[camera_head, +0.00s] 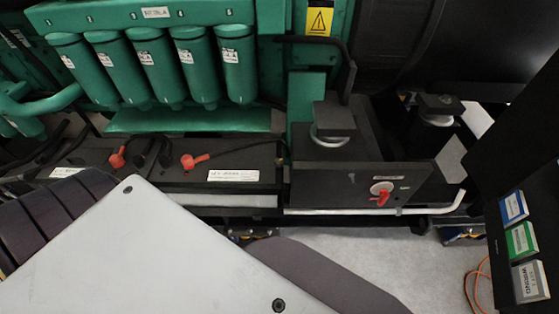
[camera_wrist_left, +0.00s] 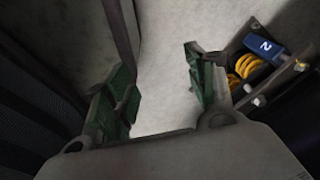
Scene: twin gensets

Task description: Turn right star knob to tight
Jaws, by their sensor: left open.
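I cannot make out a star knob in either view. In the head view a small red handle (camera_head: 382,197) sits on a round pale plate on the front of a black box (camera_head: 332,185); I cannot tell it is a star knob. My left gripper (camera_wrist_left: 160,78) shows in the left wrist view, its two green-padded fingers wide apart. Nothing is between the fingers but pale floor. The head view does not show this gripper's fingers. My right gripper is in neither view.
Green filter canisters (camera_head: 147,68) hang in a row above black batteries with red terminal caps (camera_head: 195,160). A dark panel with coloured boxes (camera_head: 521,240) stands at the right. Pale floor (camera_head: 400,262) is clear in front. Yellow coiled parts (camera_wrist_left: 243,68) lie right of my left gripper.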

